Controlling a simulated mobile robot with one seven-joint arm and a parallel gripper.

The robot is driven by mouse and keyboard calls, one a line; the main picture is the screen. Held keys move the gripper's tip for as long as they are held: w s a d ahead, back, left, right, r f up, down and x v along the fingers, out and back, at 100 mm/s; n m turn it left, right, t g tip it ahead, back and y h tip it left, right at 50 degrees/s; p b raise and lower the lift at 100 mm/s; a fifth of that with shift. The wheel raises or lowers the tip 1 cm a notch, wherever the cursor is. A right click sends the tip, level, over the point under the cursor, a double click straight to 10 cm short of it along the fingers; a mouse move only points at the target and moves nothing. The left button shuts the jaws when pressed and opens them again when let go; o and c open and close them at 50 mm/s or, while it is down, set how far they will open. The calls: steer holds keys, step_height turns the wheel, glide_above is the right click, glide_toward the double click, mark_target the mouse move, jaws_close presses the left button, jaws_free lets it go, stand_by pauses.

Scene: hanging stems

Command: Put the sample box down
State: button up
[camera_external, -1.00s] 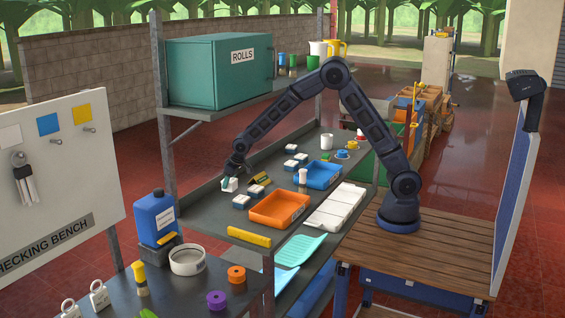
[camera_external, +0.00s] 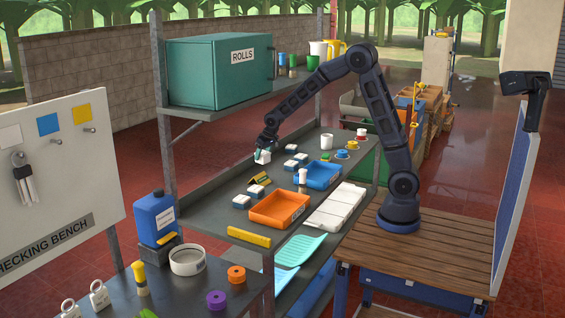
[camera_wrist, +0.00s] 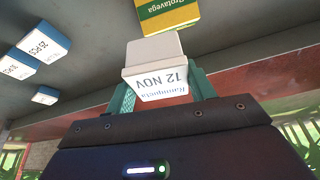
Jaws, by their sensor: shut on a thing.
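The sample box is a small white box (camera_wrist: 156,66) with a printed label that includes "12 NOV". My gripper (camera_wrist: 160,92) is shut on it, with a green finger on either side. In the external view the white box (camera_external: 263,158) shows at the end of my gripper (camera_external: 266,149), over the back part of the grey shelf (camera_external: 228,214). I cannot tell whether the box touches the shelf. The fingers are small and partly hidden there.
Several blue-and-white boxes (camera_external: 291,164) stand on the shelf to the right, two more (camera_external: 241,201) nearer. An orange tray (camera_external: 279,209) and a blue tray (camera_external: 318,174) lie in front. The teal cabinet (camera_external: 205,75) is above.

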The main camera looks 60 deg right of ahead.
steer(key=s+d+r+m+h, duration=0.15)
steer(key=s+d+r, duration=0.35)
steer(key=d, duration=1.2)
steer(key=s+d+r+m+g, duration=0.1)
steer(key=s+d+r+m, duration=0.15)
steer(key=s+d, duration=0.95)
steer(key=s+d+r+m+h, duration=0.1)
steer(key=s+d+r+m, duration=0.15)
steer(key=d, duration=1.95)
steer(key=w+d+f+m+g, duration=0.1)
steer(key=w+d+f+m, duration=0.1)
steer(key=w+d+f, duration=0.35)
steer(key=w+d+f+m, duration=0.1)
steer(key=w+d+f, duration=0.1)
steer(key=d, duration=0.6)
steer(key=w+d+f+m+g, duration=0.1)
steer(key=w+d+f+m, duration=0.15)
steer(key=d, duration=0.45)
steer(key=shift+n+h, duration=0.3)
steer(key=shift+h, duration=0.15)
steer(key=shift+w+a+f, duration=0.15)
steer(key=shift+f, duration=2.45)
steer(key=shift+w+a+f, duration=0.1)
steer(key=shift+f, duration=2.45)
steer(key=shift+f, duration=0.1)
steer(key=o, duration=1)
steer(key=v, duration=1.2)
